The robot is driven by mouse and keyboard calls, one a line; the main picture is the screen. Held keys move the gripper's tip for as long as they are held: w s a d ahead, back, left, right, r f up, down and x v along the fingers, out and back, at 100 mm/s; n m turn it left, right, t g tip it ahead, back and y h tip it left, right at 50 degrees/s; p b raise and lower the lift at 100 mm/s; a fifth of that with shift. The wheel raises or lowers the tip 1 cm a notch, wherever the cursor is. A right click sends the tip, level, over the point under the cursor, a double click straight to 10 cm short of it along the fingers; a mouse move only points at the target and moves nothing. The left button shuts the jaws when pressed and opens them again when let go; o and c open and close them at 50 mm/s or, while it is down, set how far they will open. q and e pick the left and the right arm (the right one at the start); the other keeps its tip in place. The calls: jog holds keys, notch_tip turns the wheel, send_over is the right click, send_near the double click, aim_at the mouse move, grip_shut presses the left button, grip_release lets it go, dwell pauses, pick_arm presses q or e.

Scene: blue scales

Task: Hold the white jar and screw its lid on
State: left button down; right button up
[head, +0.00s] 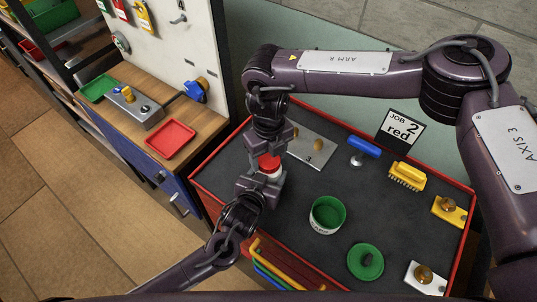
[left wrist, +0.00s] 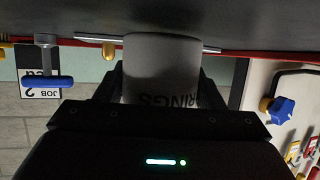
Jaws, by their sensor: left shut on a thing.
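The white jar (head: 271,173) stands upright at the left part of the dark mat, and it also shows in the left wrist view (left wrist: 161,68) with dark letters on its side. My left gripper (head: 259,187) is shut on the jar's sides. A red lid (head: 268,160) is at the top of the jar, directly under my right gripper (head: 270,146). The right fingertips are at the lid, but I cannot tell whether they grip it. I cannot tell how the lid sits on the rim. The lid is hidden in the left wrist view.
A green open pot (head: 327,216) and a green lid (head: 365,261) are to the right. A metal plate with brass pegs (head: 309,148) lies behind the jar. A "JOB 2 red" card (head: 403,129), a blue-handled tool (head: 363,149) and a yellow brush (head: 407,176) are farther right.

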jog(key=o, duration=0.3)
jog(key=shift+r, duration=0.1)
notch_tip(320, 180, up, 12)
jog(key=shift+w, duration=0.15)
dwell(0.3)
pick_arm(q)
jog(key=shift+c, duration=1.3)
grip_release()
